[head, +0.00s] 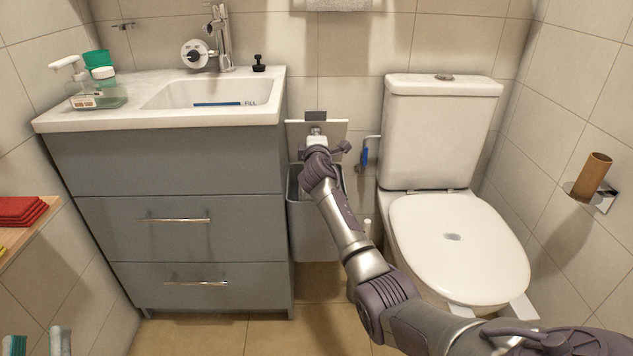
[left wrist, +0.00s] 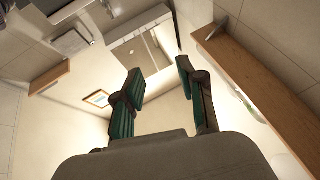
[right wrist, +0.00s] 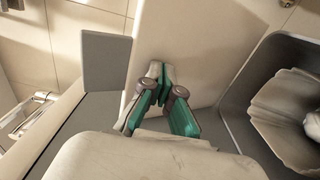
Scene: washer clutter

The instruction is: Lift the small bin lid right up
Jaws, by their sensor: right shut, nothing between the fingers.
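The small grey bin (head: 312,232) stands between the vanity and the toilet. Its lid (head: 331,126) is raised and stands upright at the back, with a dark grey tab (head: 316,115) at its top edge. In the right wrist view the lid (right wrist: 195,45) is a pale panel beside the open bin. My right gripper (right wrist: 160,72) is shut and empty, its tips close to the lid's inner face; I cannot tell whether they touch. In the head view it partly hides the bin opening. My left gripper (left wrist: 157,72) is open and empty, far from the bin, at the bottom left in the head view.
A crumpled pale liner (right wrist: 290,110) is in the bin. The grey vanity (head: 190,160) is close on the left, the white toilet (head: 455,240) on the right. A blue-handled item (head: 365,157) hangs near the bin. Red cloths (head: 20,210) lie on a left shelf.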

